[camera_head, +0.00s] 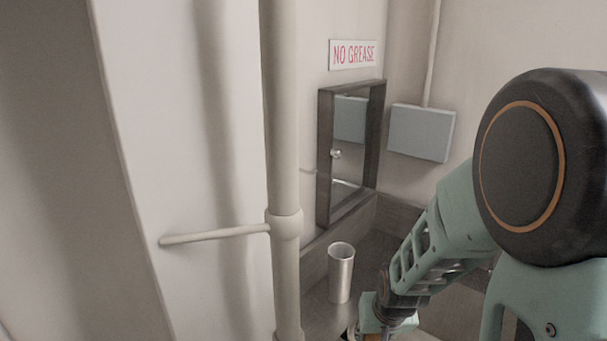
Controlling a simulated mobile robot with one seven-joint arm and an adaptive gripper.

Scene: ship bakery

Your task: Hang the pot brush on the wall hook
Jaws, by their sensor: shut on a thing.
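My gripper (371,327) shows only in part at the bottom edge, below the forearm. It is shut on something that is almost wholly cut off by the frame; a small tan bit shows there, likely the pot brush. The brush's head and handle cannot be made out. No wall hook can be told for certain. A small pale round knob (336,154) shows within a dark-framed glass panel (324,160) on the wall, above and left of my gripper; whether it is the hook or a reflection, I cannot tell.
A metal cup (341,275) stands on the counter, just left of my gripper. A thick upright pipe (281,120) with a side bar (215,235) stands left. A grey wall box (421,132) and a NO GREASE sign (353,54) are behind. My arm covers the right side.

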